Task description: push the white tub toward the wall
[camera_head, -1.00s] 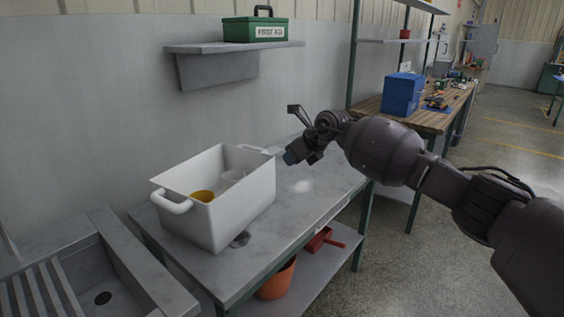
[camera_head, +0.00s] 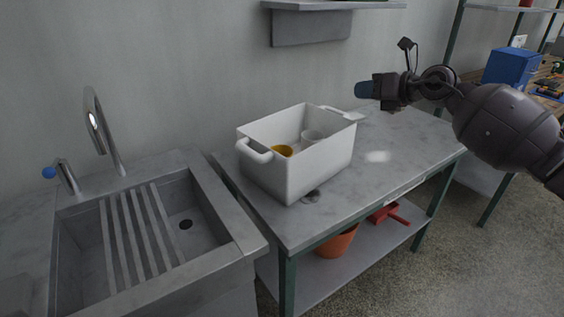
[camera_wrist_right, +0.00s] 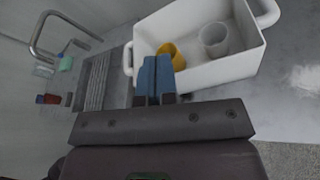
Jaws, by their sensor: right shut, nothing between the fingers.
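The white tub (camera_head: 318,160) stands upright on the grey table (camera_head: 400,150), with a handle at each end. A yellow cup (camera_head: 283,151) and a white cup (camera_head: 312,138) are inside it. My right gripper (camera_head: 362,90) is above and to the right of the tub in the head view, apart from it. In the right wrist view, its blue fingers (camera_wrist_right: 155,76) are together and empty, overlapping the near view of the tub (camera_wrist_right: 215,73). My left gripper is in no view.
A sink (camera_head: 150,235) with a faucet (camera_head: 100,130) lies left of the table. A wall shelf (camera_head: 335,5) hangs above. A dark round item (camera_head: 312,196) lies by the tub's front corner. An orange bucket (camera_head: 337,243) and a red item (camera_head: 390,213) are on the lower shelf.

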